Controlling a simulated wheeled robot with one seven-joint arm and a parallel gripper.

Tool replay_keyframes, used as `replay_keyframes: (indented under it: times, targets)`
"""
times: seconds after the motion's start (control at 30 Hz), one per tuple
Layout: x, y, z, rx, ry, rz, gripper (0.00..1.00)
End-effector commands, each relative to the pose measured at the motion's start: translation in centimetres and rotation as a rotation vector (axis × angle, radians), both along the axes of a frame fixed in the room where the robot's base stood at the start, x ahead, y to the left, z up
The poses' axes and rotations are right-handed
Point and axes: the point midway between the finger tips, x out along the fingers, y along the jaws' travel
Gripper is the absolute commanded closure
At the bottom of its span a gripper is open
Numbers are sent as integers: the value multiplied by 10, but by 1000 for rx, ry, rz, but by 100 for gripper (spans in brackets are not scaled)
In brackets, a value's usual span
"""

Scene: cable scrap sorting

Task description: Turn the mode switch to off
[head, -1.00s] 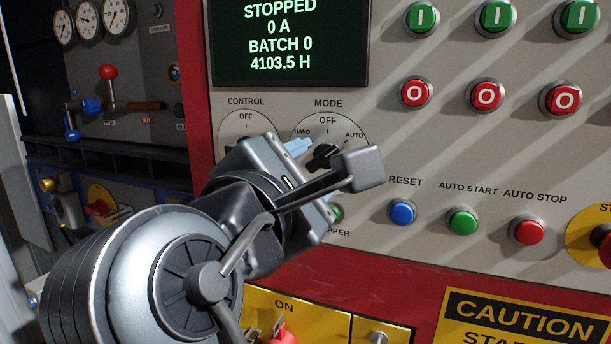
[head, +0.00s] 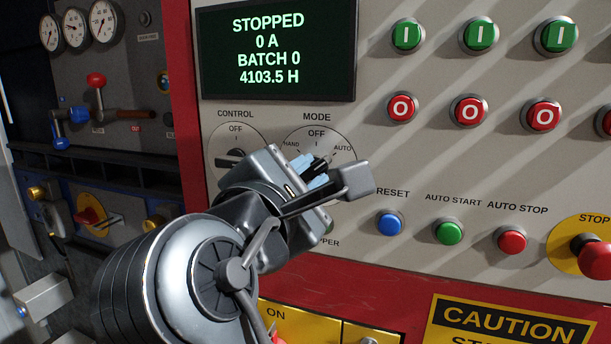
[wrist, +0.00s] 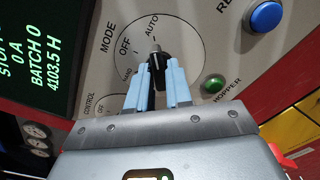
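The mode switch is a black knob (head: 320,165) on a round dial marked HAND, OFF and AUTO. Its pointer is turned towards AUTO in both views. In the wrist view the knob (wrist: 157,62) stands between the pale blue fingertips. My gripper (head: 311,171) is at the dial, with one finger on each side of the knob. The fingers (wrist: 156,80) are apart, and I see no clear grip on the knob. My gripper covers the lower part of the dial in the head view.
The control switch (head: 233,155) sits just left of the mode dial. A blue reset button (head: 389,223), a green auto start button (head: 448,231) and a red auto stop button (head: 511,241) lie to the right. A green hopper button (wrist: 213,84) is close to my fingers.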

Motion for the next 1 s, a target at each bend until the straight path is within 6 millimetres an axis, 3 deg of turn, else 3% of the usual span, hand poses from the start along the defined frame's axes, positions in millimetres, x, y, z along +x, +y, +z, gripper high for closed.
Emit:
replay_keyframes:
  times: [0.2,1.0]
  targets:
    - [0,0,0,0,0,0,100]
    - [0,0,2,-70,25,-1,100]
